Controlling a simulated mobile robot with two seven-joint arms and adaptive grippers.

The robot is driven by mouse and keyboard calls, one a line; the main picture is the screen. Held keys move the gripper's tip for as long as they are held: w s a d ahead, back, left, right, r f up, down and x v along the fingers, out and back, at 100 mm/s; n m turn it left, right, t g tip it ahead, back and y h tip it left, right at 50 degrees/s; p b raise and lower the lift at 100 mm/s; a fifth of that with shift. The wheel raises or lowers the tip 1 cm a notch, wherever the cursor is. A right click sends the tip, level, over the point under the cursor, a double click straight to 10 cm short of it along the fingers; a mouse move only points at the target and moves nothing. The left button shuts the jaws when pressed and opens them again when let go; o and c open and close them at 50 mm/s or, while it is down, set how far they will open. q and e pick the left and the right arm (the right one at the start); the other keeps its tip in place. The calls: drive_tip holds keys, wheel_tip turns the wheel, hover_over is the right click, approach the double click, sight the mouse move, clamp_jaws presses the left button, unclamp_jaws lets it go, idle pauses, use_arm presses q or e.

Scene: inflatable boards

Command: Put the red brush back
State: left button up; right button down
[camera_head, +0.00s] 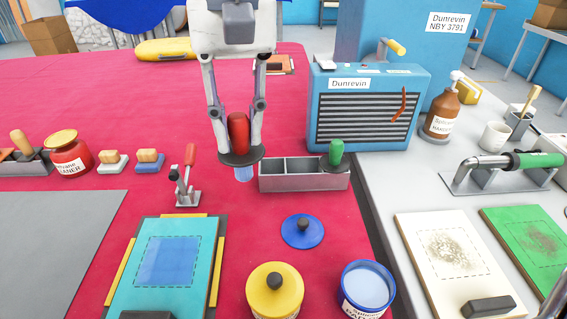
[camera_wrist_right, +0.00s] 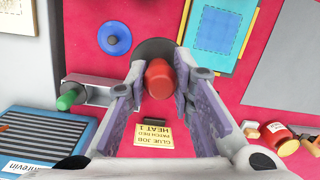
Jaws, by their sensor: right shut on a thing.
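The red brush (camera_head: 238,130) has a red handle, a dark disc collar and a bluish tip pointing down. My right gripper (camera_head: 237,122) is shut on its handle and holds it upright. The red handle also shows between the fingers in the right wrist view (camera_wrist_right: 159,78). The grey brush holder (camera_head: 290,184) stands just right of the brush, with open compartments at its left and middle. The green brush (camera_head: 336,152) stands in its right end. The holder is partly hidden by a finger in the wrist view (camera_wrist_right: 100,88). My left gripper is not in view.
A blue Dunrevin heater box (camera_head: 365,110) stands behind the holder at right. A small clamp with a red handle (camera_head: 188,178) is to the left. A blue lid (camera_head: 302,231), a yellow-lidded tin (camera_head: 275,290) and an open blue tin (camera_head: 366,290) are in front.

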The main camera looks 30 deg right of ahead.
drive_tip(key=w+d+f, duration=0.3)
drive_tip(key=f, duration=0.1)
drive_tip(key=w+d+f+b, duration=0.1)
drive_tip(key=w+d+f, duration=0.2)
drive_tip(key=f, duration=0.1)
drive_tip(key=w+d+f, duration=0.3)
drive_tip(key=w+f, duration=0.1)
drive_tip(key=shift+w+d+f+b, duration=0.1)
drive_tip(key=shift+f+b, duration=0.2)
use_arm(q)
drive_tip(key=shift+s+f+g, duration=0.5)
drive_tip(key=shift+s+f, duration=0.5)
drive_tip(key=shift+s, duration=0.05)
use_arm(e)
drive_tip(key=shift+f, duration=0.45)
drive_tip(key=c, duration=1.8)
unclamp_jaws()
drive_tip(key=shift+f, duration=0.1)
drive_tip(key=o, duration=0.4)
